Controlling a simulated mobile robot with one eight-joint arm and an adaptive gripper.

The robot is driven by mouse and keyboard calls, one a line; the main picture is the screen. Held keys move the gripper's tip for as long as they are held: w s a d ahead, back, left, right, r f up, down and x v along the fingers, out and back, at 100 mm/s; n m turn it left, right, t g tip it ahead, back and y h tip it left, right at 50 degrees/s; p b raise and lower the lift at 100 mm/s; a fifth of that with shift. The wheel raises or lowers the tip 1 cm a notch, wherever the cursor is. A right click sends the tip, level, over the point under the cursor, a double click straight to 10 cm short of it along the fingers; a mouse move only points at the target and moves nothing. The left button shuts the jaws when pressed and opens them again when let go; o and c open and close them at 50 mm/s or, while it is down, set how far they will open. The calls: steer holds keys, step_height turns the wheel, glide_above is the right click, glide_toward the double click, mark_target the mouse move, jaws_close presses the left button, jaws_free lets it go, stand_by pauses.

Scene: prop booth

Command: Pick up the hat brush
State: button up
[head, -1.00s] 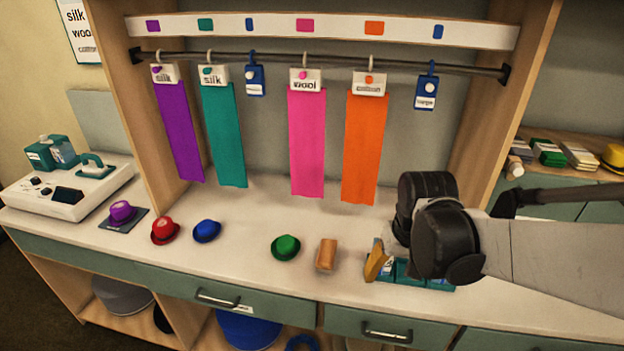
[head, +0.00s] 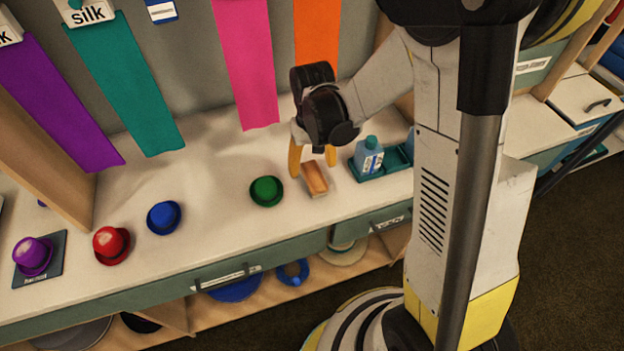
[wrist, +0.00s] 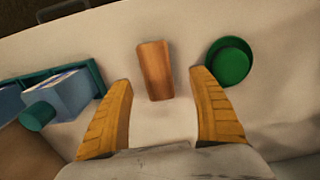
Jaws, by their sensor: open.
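The hat brush appears to be the brown wooden block (head: 315,179) lying on the pale counter, just right of the green hat; no bristles show. It also shows in the wrist view (wrist: 155,70), upright in the picture and centred beyond the fingertips. My gripper (head: 312,160) is open and empty, its yellow fingers pointing down behind and above the block in the head view. In the wrist view my gripper (wrist: 163,100) has a finger on either side of the block's near end, apart from it.
A green hat (head: 267,191) sits close beside the block, near one finger in the wrist view. A teal tray (head: 398,170) with blue bottles (head: 368,155) stands on the other side. Blue (head: 164,217), red (head: 111,245) and purple (head: 33,256) hats are farther left. Cloth strips hang behind.

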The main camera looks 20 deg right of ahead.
mark_target(314, 174)
steer(key=f+b, duration=0.1)
steer(key=f, duration=0.1)
steer(key=f+b, duration=0.1)
steer(key=f, duration=0.1)
steer(key=f+b, duration=0.1)
steer(key=shift+w+d+f, duration=0.15)
steer(key=shift+d+f, duration=0.15)
steer(key=shift+f, duration=0.1)
steer(key=shift+r, duration=0.1)
steer(key=c, duration=1.3)
